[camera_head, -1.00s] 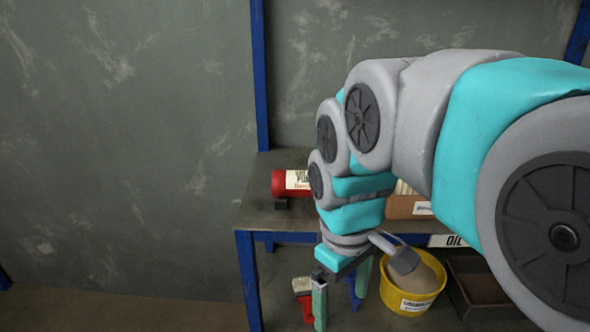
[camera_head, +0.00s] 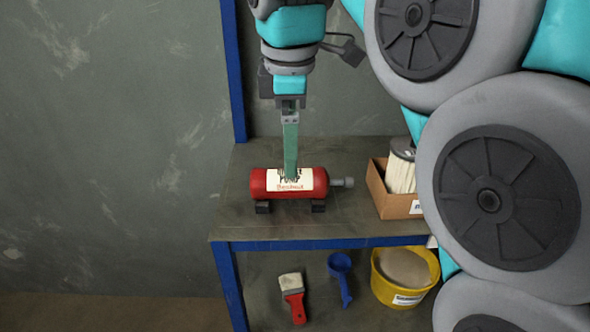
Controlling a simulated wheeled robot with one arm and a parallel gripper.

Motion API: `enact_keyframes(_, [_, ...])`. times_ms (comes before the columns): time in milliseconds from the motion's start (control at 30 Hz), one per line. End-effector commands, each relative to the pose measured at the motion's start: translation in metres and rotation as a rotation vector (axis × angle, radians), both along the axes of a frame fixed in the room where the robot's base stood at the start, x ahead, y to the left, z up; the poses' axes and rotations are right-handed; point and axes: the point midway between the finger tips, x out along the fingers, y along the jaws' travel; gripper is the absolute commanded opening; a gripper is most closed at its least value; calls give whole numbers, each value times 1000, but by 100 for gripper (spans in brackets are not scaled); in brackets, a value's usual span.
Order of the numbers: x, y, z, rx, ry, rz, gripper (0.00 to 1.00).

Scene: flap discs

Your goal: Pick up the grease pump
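The grease pump (camera_head: 258,184) is a red cylinder with a white label and a grey nozzle at its right end. It lies on its side on two dark feet, on the upper shelf (camera_head: 240,222). My gripper (camera_head: 290,172) points straight down at the pump's middle. One green finger shows, seen edge-on, with its tip overlapping the label. The other finger is hidden, so I cannot tell the opening or whether the finger touches the pump.
A cardboard box (camera_head: 399,205) with a white filter stands to the right on the same shelf. On the lower level are a red-handled brush (camera_head: 294,298), a blue scoop (camera_head: 341,278) and a yellow bucket (camera_head: 380,287). A blue post (camera_head: 233,75) rises at the left.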

Motion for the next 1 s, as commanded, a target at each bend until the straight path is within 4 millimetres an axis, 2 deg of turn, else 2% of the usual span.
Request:
enact_keyframes(567, [5, 0, -31, -1, 1, 9, 100])
enact_keyframes(900, [13, 1, -71, -2, 2, 9, 100])
enact_keyframes(1000, [13, 1, -76, -2, 2, 10, 100])
